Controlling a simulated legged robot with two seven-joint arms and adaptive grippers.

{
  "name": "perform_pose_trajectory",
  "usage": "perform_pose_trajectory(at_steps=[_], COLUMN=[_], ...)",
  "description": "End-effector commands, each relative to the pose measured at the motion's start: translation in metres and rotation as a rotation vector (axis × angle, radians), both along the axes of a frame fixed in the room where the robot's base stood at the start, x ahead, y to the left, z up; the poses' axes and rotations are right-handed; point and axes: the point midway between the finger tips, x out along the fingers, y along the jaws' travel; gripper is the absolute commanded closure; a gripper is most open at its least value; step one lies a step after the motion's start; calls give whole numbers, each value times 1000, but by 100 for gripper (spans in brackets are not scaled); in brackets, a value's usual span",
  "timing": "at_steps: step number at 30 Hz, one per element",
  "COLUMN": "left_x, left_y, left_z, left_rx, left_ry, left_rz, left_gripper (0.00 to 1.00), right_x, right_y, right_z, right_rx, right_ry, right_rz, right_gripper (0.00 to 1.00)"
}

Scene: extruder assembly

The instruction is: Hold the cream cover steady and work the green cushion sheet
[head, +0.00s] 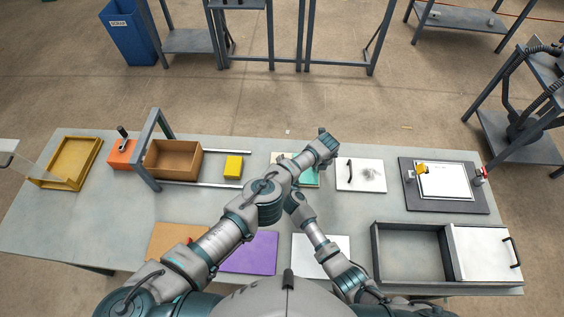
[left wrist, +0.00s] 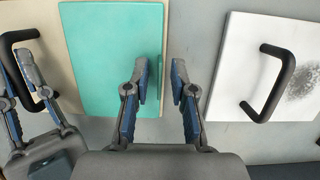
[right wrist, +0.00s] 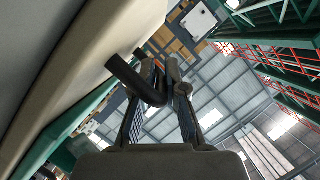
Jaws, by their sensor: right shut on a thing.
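The cream cover (head: 279,155) lies on the table in the middle of the head view, mostly hidden by my arms. The green cushion sheet (left wrist: 110,60) lies on it in the left wrist view, beside the black handle (left wrist: 12,40). A little green shows in the head view too. My right gripper (right wrist: 165,82) is shut on the handle, at the cover's left side in the left wrist view. My left gripper (left wrist: 160,75) is open above the sheet's right edge, one finger each side of it. I cannot tell whether it touches the sheet.
A white panel (head: 350,184) with a black handle and grey smudge lies just right. Brown box (head: 172,160) and yellow block (head: 233,167) are left. Purple (head: 252,252) and white (head: 312,248) sheets lie in front. A dark bin (head: 408,256) is front right.

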Motion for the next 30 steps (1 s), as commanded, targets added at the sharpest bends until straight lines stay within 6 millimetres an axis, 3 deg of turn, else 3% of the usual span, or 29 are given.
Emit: perform_pose_trajectory(at_steps=[1, 3, 19, 30], left_x=[0, 0, 1, 0], left_y=[0, 0, 0, 1], left_z=[0, 0, 2, 33], left_rx=[0, 0, -1, 1], left_ry=[0, 0, -1, -2], left_rz=[0, 0, 1, -2], left_gripper=[90, 100, 100, 100], right_x=[-1, -1, -1, -1], right_y=[-1, -1, -1, -1], right_z=[-2, -2, -2, -3], right_rx=[-2, -2, -2, -2], right_ry=[5, 5, 5, 5], right_rz=[-2, -2, -2, -2], right_gripper=[100, 100, 100, 100])
